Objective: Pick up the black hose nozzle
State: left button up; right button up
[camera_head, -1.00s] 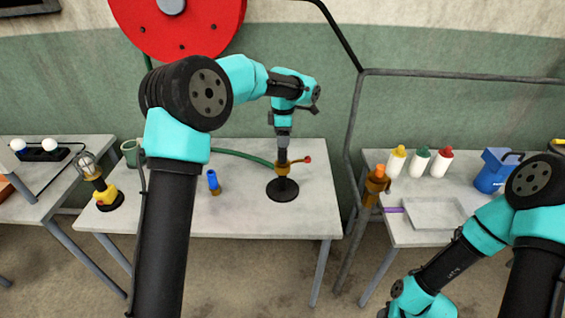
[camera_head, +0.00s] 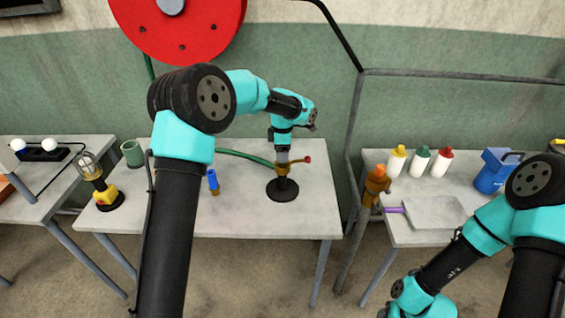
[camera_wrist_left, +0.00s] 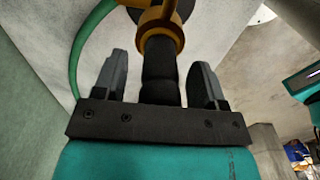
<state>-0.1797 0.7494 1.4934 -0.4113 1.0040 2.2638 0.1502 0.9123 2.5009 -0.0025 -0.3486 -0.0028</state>
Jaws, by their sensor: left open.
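The black hose nozzle (camera_wrist_left: 160,72) shows in the left wrist view as a dark ribbed cylinder, joined to a brass fitting (camera_wrist_left: 158,25) at its far end. My left gripper (camera_wrist_left: 158,78) is open, with one finger on each side of the nozzle and visible gaps between. In the head view my left gripper (camera_head: 283,156) points down over the brass fitting with a red handle (camera_head: 307,160), on a round black base (camera_head: 282,189); it hides the nozzle there. My right arm is at the lower right, its gripper out of view.
A green hose (camera_head: 243,156) runs left from the fitting. A blue nozzle (camera_head: 213,180) stands on the same table (camera_head: 250,215), left of the stand. A caged lamp (camera_head: 97,182) and green cup (camera_head: 132,153) are further left. A grey pipe frame (camera_head: 354,140) rises to the right.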

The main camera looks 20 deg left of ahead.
pick_arm(q)
jog(key=shift+c, duration=0.5)
grip_shut()
dwell(0.3)
